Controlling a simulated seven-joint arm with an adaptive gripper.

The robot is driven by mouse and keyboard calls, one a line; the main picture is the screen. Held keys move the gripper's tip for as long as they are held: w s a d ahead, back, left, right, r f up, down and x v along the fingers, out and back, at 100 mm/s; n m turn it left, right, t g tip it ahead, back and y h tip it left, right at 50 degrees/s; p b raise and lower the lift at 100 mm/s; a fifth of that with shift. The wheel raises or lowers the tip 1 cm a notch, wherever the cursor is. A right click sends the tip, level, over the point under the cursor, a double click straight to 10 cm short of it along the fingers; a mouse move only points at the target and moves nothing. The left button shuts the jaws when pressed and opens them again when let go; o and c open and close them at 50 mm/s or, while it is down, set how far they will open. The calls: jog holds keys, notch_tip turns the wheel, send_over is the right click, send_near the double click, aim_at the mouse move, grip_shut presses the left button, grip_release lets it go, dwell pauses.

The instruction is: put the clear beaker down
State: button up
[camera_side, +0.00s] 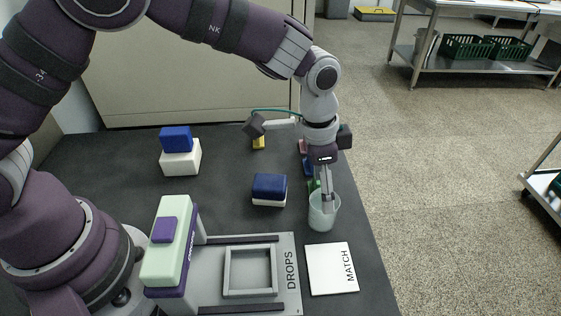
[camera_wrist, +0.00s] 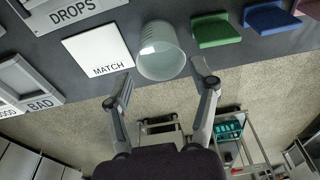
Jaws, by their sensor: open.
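The clear beaker (camera_side: 321,217) is a pale translucent cup, upright on the dark table just behind the white MATCH card (camera_side: 332,268). In the wrist view the beaker (camera_wrist: 161,60) shows between my two fingers, with the card (camera_wrist: 97,50) to its left. My gripper (camera_side: 326,209) points down at the beaker from above, one finger overlapping it in the side view. In the wrist view my gripper (camera_wrist: 162,74) is open, its fingertips on either side of the beaker with visible gaps. The beaker's underside is hidden.
Green (camera_wrist: 216,30), blue (camera_wrist: 270,18) and reddish (camera_wrist: 309,8) blocks stand in a row beyond the beaker. A blue-and-white block (camera_side: 269,189) stands left of it. The DROPS panel with a grey square frame (camera_side: 250,271) lies front left. The table's right edge is close.

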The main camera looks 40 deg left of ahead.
jog(key=s+a+r+n+t, duration=0.2)
jog(key=s+a+r+n, duration=0.25)
jog(key=a+r, duration=0.75)
jog(key=s+a+r+n+t+y, duration=0.1)
jog(key=s+a+n, duration=0.3)
jog(key=s, duration=0.5)
jog(key=shift+s+r+t, duration=0.2)
jog(key=shift+r+t, duration=0.35)
jog(key=shift+t, duration=0.15)
jog(key=shift+o, duration=0.4)
jog(key=shift+a+n, duration=0.1)
jog(key=shift+n, duration=0.15)
